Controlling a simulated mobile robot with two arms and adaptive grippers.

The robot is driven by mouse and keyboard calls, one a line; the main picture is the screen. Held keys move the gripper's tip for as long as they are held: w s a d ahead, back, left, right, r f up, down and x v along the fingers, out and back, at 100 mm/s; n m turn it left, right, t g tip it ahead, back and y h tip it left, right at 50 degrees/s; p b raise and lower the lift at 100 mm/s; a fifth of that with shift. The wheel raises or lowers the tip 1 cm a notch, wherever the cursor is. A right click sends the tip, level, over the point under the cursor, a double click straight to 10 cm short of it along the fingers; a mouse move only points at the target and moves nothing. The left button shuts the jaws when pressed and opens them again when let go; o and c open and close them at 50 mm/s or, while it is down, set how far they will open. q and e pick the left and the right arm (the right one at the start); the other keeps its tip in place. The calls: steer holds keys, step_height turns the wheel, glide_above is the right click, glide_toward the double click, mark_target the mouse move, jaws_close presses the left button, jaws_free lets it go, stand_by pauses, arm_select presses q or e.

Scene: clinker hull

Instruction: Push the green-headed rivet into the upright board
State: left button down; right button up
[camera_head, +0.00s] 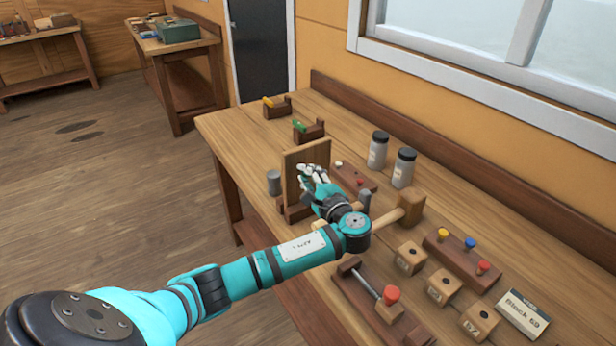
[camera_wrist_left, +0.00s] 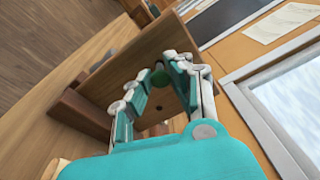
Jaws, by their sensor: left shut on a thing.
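The upright board (camera_head: 291,170) stands on a dark wooden base on the bench. My left gripper (camera_head: 309,178) is at its right-hand face. In the left wrist view, the green head of the rivet (camera_wrist_left: 160,76) shows between the fingertips of the left gripper (camera_wrist_left: 157,82), close against the board (camera_wrist_left: 120,82). The gripper is shut on it. The fingers hide most of the rivet in the head view, and its shank and depth cannot be made out. My right gripper is not in view.
A wooden mallet (camera_head: 411,207) lies right of my left wrist. Two lidded jars (camera_head: 377,152) (camera_head: 404,170) stand behind. Cradles with a yellow piece (camera_head: 268,101) and a green piece (camera_head: 300,125) are beyond the board. Drilled blocks (camera_head: 410,257) and a peg rack (camera_head: 463,260) fill the near right.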

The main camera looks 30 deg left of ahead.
arm_select(q)
steer(key=shift+w+a, duration=0.25)
steer(key=shift+a, duration=0.45)
steer(key=shift+r, duration=0.1)
steer(key=c, duration=1.6)
jaws_free()
steer(key=o, duration=0.5)
steer(key=shift+a, duration=0.1)
steer(key=shift+c, duration=0.2)
steer(key=w+p+v, duration=0.1)
steer(key=p+v, duration=0.1)
steer(key=v, duration=0.6)
steer(key=shift+d, duration=0.3)
